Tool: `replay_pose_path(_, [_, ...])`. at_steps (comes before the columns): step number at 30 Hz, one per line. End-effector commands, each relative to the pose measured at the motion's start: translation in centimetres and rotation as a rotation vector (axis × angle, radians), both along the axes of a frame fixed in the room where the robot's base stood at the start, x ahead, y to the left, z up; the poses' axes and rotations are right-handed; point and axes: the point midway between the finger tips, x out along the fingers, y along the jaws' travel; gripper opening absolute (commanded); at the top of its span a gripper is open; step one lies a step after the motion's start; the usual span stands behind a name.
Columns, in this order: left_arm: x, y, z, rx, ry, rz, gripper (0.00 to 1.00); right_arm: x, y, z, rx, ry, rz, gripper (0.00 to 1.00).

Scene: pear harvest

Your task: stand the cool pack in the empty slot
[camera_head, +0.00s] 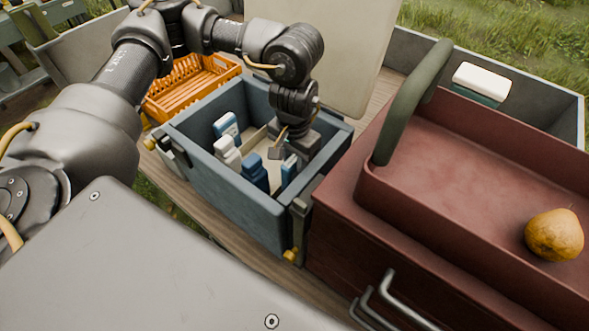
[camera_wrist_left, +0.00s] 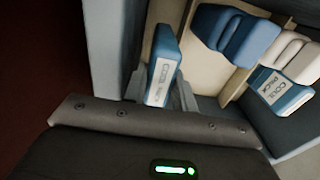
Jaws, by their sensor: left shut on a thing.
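A blue cool pack (camera_head: 289,168) with a white label is in my left gripper (camera_head: 287,152), which is shut on it inside the open blue-grey cool box (camera_head: 235,195). It also shows in the left wrist view (camera_wrist_left: 164,62), upright near the box wall. A second labelled cool pack (camera_head: 226,126) stands at the far left side of the box and shows in the left wrist view (camera_wrist_left: 281,93). Pale dividers (camera_wrist_left: 237,86) split the inside. The pack's lower end is hidden, so I cannot tell whether it touches the floor. My right gripper is out of view.
The raised lid (camera_head: 325,50) is behind. An orange crate (camera_head: 192,84) lies beyond. A red-brown case (camera_head: 440,200) with a green handle (camera_head: 408,100) and a pear (camera_head: 554,235) is close at right.

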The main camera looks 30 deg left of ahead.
Motion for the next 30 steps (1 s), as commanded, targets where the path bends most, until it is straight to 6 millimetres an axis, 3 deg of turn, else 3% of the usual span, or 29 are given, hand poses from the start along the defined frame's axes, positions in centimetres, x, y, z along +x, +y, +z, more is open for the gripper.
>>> replay_pose_path(10, [-0.1,0.1,-4.0,0.000,0.002,0.003,0.00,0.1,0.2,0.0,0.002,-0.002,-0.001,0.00])
replay_pose_path(22, [-0.1,0.1,-4.4,0.000,0.001,0.002,0.00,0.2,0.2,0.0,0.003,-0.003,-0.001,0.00])
replay_pose_path(23, [-0.1,0.1,-4.5,0.001,0.002,0.002,0.28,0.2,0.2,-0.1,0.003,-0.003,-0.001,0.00])
replay_pose_path(24, [-0.1,0.1,-4.4,0.001,0.001,0.002,0.33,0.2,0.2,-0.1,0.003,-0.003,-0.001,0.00])
replay_pose_path(30, [-0.1,0.1,-4.4,0.001,0.001,0.002,0.36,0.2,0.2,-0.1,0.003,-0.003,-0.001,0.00])
